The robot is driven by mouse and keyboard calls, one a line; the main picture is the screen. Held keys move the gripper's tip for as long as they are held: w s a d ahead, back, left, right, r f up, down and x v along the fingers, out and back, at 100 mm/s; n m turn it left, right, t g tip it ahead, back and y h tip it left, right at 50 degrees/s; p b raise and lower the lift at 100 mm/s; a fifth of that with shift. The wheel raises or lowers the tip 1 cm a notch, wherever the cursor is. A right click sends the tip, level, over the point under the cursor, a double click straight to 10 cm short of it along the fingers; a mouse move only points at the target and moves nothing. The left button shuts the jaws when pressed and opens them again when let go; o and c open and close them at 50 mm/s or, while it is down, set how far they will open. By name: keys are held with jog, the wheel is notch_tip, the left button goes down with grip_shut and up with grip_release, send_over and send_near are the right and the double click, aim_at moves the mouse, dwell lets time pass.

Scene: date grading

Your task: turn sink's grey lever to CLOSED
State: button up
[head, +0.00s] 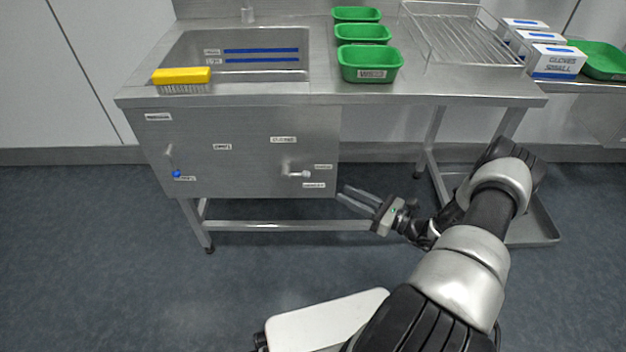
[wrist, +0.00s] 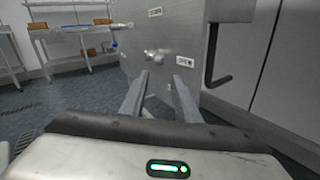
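The grey lever (head: 300,174) sits low on the right part of the sink's steel front panel (head: 250,140), with its handle pointing right. Small labels lie above it, at its handle's end and below it, too small to read in the head view. In the wrist view, the grey lever (wrist: 153,55) shows ahead, beyond my fingertips, with a label reading OPEN (wrist: 184,61) to its right. My gripper (head: 341,192) is open and empty, just right of the panel and slightly lower than the lever, not touching it. The wrist view shows both fingers (wrist: 162,80) apart.
A blue-tipped lever (head: 176,173) is at the panel's left. Above are the sink basin, a yellow brush (head: 182,76), green bins (head: 371,65) and a wire rack (head: 465,40). A table leg (head: 432,140) stands right of my gripper.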

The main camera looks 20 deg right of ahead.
jog(key=b+x, duration=0.1)
jog(key=x, duration=1.2)
jog(key=shift+a, duration=0.1)
grip_shut()
